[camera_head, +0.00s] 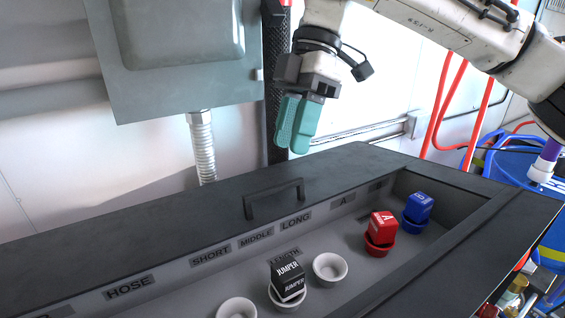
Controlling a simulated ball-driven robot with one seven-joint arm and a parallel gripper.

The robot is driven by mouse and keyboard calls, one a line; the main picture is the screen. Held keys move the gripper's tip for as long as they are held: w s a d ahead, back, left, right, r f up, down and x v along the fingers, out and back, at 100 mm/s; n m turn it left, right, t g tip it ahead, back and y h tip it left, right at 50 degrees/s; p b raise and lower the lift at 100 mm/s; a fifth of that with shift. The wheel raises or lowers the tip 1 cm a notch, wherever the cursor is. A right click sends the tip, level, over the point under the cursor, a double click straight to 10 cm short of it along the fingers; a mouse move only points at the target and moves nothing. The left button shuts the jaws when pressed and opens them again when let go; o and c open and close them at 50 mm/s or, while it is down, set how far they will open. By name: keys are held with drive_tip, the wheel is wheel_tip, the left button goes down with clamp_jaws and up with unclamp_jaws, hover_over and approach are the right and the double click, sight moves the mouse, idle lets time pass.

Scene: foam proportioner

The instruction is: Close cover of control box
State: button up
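A grey metal box (185,50) with a raised panel on its front hangs on the wall at the upper left. It looks like the control box; its top is cut off by the picture edge. Its front looks flat, but I cannot tell whether the cover is fully shut. My gripper (297,125) points down to the right of the box, apart from it. Its two teal fingers overlap in this view, so the gap between them cannot be judged. Nothing is seen held in it.
Below is a dark console (140,245) with a handle (273,198) and a recessed tray. The tray holds a black jumper block (287,279), a red block (382,226), a blue block (418,206) and white cups (330,268). A conduit (202,145) runs below the box.

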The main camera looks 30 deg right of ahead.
sight(281, 184)
drive_tip(key=x, duration=0.5)
drive_tip(key=shift+s+a+f+p, duration=0.1)
drive_tip(key=shift+s+f+p, duration=0.05)
drive_tip(key=shift+f+p, duration=0.15)
clamp_jaws()
idle(1.2)
